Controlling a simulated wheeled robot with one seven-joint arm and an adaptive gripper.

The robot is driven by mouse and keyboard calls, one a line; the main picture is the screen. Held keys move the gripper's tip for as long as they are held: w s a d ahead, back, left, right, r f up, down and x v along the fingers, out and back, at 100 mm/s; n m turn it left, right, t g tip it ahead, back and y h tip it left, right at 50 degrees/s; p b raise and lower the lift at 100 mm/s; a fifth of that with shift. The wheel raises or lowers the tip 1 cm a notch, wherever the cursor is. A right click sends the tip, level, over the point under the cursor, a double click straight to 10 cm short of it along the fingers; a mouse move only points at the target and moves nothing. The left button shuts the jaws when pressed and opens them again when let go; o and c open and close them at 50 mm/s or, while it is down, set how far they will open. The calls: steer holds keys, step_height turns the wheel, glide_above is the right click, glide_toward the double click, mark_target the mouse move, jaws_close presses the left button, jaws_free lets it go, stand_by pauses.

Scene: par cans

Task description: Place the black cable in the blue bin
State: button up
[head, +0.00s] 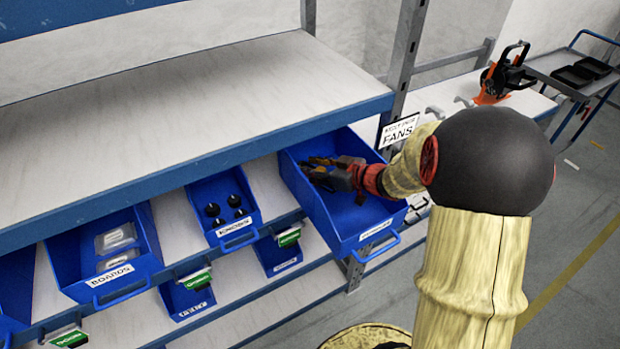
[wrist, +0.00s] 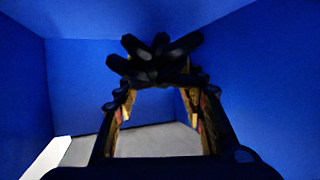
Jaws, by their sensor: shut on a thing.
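The blue bin (head: 345,232) is the large open one at the right end of the shelf, with a white label on its front. My gripper (head: 318,166) reaches into it from the right, its fingers inside the bin's walls. In the wrist view my gripper (wrist: 158,82) is shut on a dark, lumpy bundle (wrist: 150,48) at its fingertips, which I take for the black cable. Blue bin walls (wrist: 90,85) surround it. In the head view the held thing is hard to make out against the dark fingers. I cannot tell whether it touches the bin.
Blue bins with boards (head: 112,250) and knobs (head: 222,208) stand to the left on the same shelf. A wide shelf board (head: 200,110) lies above the bins. A sign reading FANS (head: 398,130) stands by the bin's back right. An orange and black tool (head: 500,78) sits behind.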

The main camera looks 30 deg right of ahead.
steer(key=shift+f+b, duration=0.6)
steer(key=shift+f, duration=1.1)
steer(key=shift+f, duration=0.15)
steer(key=o, duration=1.5)
steer(key=shift+c, duration=0.2)
